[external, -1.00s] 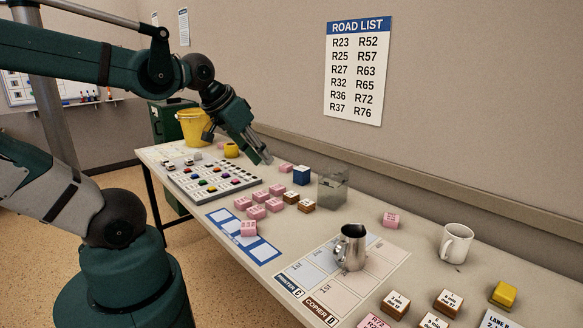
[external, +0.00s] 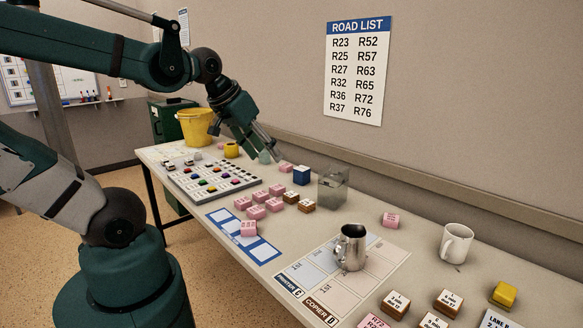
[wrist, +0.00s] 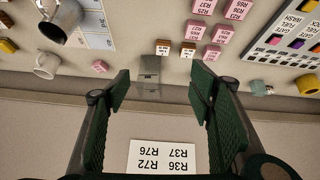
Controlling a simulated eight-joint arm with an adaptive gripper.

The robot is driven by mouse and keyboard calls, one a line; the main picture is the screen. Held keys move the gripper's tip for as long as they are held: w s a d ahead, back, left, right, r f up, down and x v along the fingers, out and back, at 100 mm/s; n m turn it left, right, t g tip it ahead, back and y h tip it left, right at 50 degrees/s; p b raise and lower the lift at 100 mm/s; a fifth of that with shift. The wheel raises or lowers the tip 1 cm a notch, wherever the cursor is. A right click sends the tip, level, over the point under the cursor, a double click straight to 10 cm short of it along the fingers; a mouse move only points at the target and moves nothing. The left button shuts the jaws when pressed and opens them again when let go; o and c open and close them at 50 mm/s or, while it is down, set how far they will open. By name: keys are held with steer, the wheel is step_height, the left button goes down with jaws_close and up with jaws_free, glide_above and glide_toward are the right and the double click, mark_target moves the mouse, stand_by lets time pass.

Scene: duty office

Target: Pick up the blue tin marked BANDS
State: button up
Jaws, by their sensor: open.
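The blue tin (external: 301,175) stands upright on the table in the external view, just left of the clear glass container. Its marking is too small to read. I cannot make out the tin in the wrist view, where a gripper finger covers part of the table. My gripper (external: 274,152) is above the table, up and to the left of the tin, and apart from it. In the wrist view my gripper (wrist: 160,82) has its fingers spread with nothing held between them.
The glass container (external: 333,188) stands right beside the tin. A pink block (external: 285,168) lies just to its left. Several pink and brown blocks (external: 257,211) lie in front. A steel jug (external: 350,247) and white mug (external: 456,243) stand further right. The wall is close behind.

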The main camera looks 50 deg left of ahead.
steer(key=w+a+r+n+g+p, duration=0.1)
steer(key=w+a+r+n+g, duration=0.15)
steer(key=w+n, duration=0.45)
steer(key=n+g+h+p, duration=0.4)
steer(key=n, duration=0.7)
glide_above(300, 167)
steer(key=a, duration=0.1)
steer(key=f, duration=1.8)
steer(key=shift+s+f, duration=0.2)
steer(key=shift+s, duration=0.05)
steer(key=shift+w+a+f+h, duration=0.15)
steer(key=shift+a+f+h, duration=0.2)
steer(key=shift+f, duration=0.15)
steer(key=shift+x, duration=1.3)
